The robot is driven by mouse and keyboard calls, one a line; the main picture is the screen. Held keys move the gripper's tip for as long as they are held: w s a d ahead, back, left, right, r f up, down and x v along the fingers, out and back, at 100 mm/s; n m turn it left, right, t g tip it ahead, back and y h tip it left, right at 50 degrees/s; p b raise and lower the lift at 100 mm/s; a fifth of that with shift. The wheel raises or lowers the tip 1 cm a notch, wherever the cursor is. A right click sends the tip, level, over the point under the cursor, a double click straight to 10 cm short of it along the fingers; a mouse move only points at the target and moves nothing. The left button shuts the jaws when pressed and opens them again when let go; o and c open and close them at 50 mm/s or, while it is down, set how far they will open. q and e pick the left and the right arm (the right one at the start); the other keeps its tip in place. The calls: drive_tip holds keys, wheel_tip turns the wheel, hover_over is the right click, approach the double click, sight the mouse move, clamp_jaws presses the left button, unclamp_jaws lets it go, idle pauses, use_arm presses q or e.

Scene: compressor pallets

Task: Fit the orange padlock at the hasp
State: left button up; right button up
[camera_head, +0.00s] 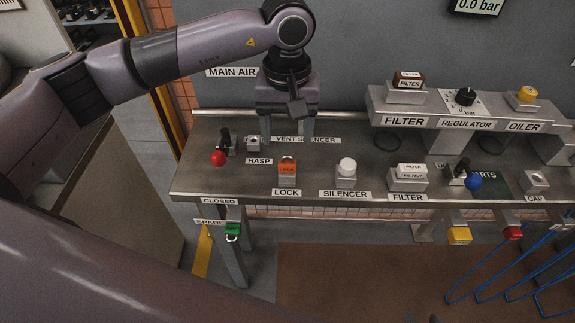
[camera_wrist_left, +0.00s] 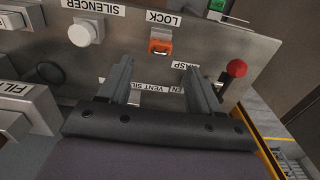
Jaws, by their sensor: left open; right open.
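The orange padlock (camera_head: 287,167) sits on a small grey block above the LOCK label, near the front of the metal bench. It also shows in the left wrist view (camera_wrist_left: 160,45), apart from the fingers. The hasp (camera_head: 254,143) is a small grey block with a hole, behind the HASP label and beside the lever with the red ball (camera_head: 219,158). In the left wrist view the hasp is hidden behind a finger. My left gripper (camera_head: 288,132) is open and empty, pointing down behind the padlock and right of the hasp. My right gripper is out of view.
A white silencer knob (camera_head: 346,167) stands right of the padlock. A raised shelf (camera_head: 470,118) holds the filter, regulator and oiler at right. A green padlock (camera_head: 233,231) hangs below the bench's front edge at SPARE. Blue rods (camera_head: 500,275) stand at lower right.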

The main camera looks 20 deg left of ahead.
sight(287, 156)
use_arm(q)
wheel_tip(287, 156, down, 6)
drive_tip(key=b, duration=0.4)
drive_tip(key=shift+f, duration=0.15)
drive_tip(key=shift+f+b, duration=0.55)
drive_tip(key=shift+f, duration=0.15)
drive_tip(key=shift+b, duration=0.55)
idle(0.3)
